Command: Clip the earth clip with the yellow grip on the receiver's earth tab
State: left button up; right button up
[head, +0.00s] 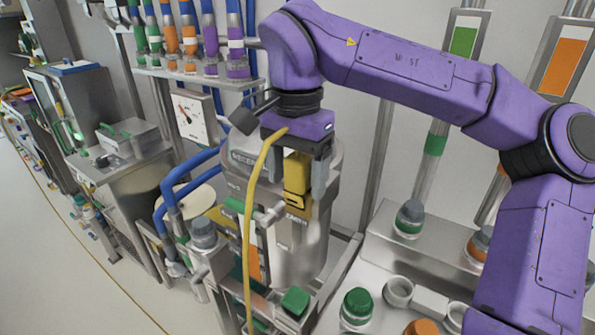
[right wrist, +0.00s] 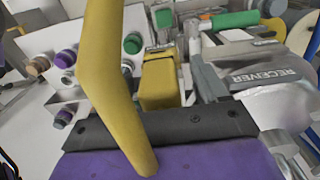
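The earth clip's yellow grip (head: 297,174) is between the fingers of my right gripper (head: 296,188), which points down and appears shut on it. The right wrist view also shows the yellow grip (right wrist: 160,82), with a grey finger beside its right side; the other finger is hidden there. A yellow cable (head: 250,215) bends over the gripper body and hangs down in front. The grey metal receiver (head: 312,235) stands just below and behind the grip; its label shows in the right wrist view (right wrist: 270,77). I cannot make out the earth tab or whether the clip touches it. My left gripper is out of view.
Blue hoses (head: 190,172) and a green-capped fitting (head: 296,301) crowd the receiver's left and front. A row of coloured hose couplings (head: 190,66) and a dial gauge (head: 193,116) are behind. A bench with a green-capped bottle (head: 357,304) is at right. Floor at left is mostly clear.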

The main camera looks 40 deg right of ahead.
notch_tip(320, 180, up, 10)
jog(key=shift+a+r+p, duration=0.1)
jog(key=shift+r+p, duration=0.05)
jog(key=shift+p, duration=0.85)
jog(key=shift+r, duration=0.15)
jog(key=shift+w, duration=0.1)
